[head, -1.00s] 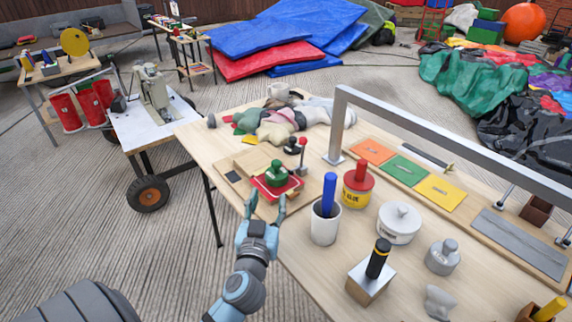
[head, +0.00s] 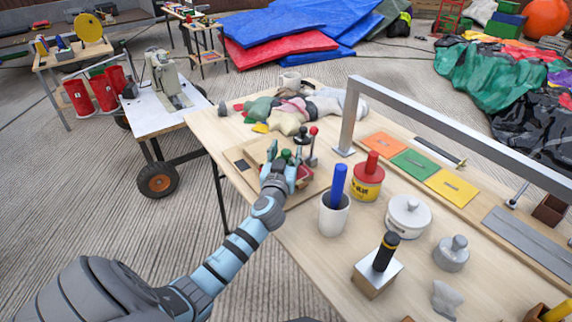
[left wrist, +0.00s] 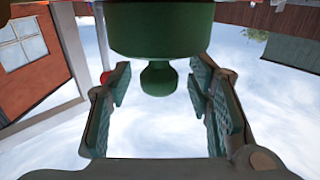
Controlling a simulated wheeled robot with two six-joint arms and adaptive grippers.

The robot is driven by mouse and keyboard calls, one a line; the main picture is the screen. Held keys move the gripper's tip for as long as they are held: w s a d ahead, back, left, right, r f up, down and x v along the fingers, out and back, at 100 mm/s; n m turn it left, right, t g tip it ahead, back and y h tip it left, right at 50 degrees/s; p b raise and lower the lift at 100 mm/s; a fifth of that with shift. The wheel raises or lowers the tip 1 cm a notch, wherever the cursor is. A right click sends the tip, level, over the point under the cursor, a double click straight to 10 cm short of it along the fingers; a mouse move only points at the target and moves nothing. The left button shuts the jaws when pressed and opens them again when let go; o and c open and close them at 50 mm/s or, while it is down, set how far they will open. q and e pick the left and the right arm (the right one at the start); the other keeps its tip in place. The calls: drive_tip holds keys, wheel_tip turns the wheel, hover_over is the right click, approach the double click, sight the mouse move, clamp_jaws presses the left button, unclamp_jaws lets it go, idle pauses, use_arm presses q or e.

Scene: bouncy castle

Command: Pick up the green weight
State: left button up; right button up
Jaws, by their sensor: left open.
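In the left wrist view, the green weight (left wrist: 160,35) shows as a wide green cylinder with a narrower knob, inverted in the picture. The open fingers of my left gripper (left wrist: 160,85) stand on both sides of the knob, with gaps visible on each side. My right gripper is in neither view.
Right of my left gripper stand a white cup with a blue stick (head: 334,214), a red-and-yellow weight (head: 368,183) and a white round pot (head: 408,217). Small upright levers (head: 312,146) stand just beyond the tray. A grey metal frame (head: 349,118) rises from the table.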

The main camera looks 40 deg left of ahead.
use_arm(q)
clamp_jaws()
drive_tip(key=shift+r, duration=0.2)
